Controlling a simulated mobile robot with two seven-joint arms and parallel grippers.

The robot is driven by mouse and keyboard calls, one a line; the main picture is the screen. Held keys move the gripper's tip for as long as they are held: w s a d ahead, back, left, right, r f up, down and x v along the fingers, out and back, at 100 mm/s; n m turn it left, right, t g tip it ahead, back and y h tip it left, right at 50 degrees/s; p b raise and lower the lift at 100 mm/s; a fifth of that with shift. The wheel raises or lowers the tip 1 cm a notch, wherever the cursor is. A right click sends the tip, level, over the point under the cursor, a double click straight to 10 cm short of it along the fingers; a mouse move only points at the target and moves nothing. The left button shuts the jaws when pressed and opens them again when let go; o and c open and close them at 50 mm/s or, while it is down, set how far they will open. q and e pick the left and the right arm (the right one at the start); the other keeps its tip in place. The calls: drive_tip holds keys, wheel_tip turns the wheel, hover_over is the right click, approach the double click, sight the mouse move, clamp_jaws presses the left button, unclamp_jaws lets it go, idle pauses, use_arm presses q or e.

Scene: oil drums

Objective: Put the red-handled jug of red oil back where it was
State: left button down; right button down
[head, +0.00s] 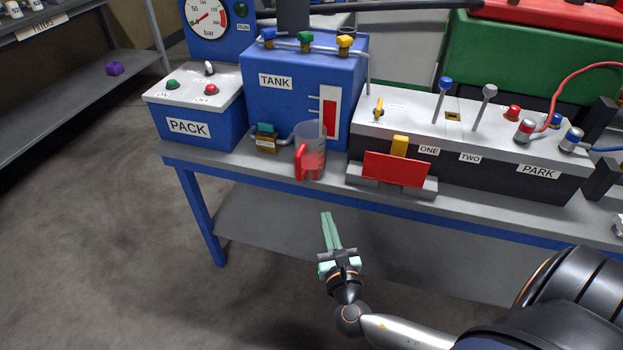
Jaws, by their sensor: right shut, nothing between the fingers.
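The red-handled jug (315,160) stands upright on the grey bench top, in front of the blue box labelled TANK (262,110). It is clear, with red oil in its lower part, and its red handle faces the front left. My right gripper (326,216) is shut and empty, below and in front of the bench's front edge, apart from the jug. Its fingers point up the picture towards the bench. My left gripper is not in view.
The blue PACK box (197,115) stands left of the tank. A small boxed valve (265,139) sits just left of the jug. A red plate (396,169) and the lever console (470,140) stand to the right. The bench's front edge (240,168) lies before my gripper.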

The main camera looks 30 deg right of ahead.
sight(314, 173)
drive_tip(key=b+x, duration=0.1)
drive_tip(key=x, duration=1.2)
drive_tip(key=shift+w, duration=0.15)
drive_tip(key=b+x, duration=0.1)
drive_tip(key=x, duration=0.2)
drive_tip(key=shift+w+d, duration=0.15)
drive_tip(key=shift+w, duration=0.25)
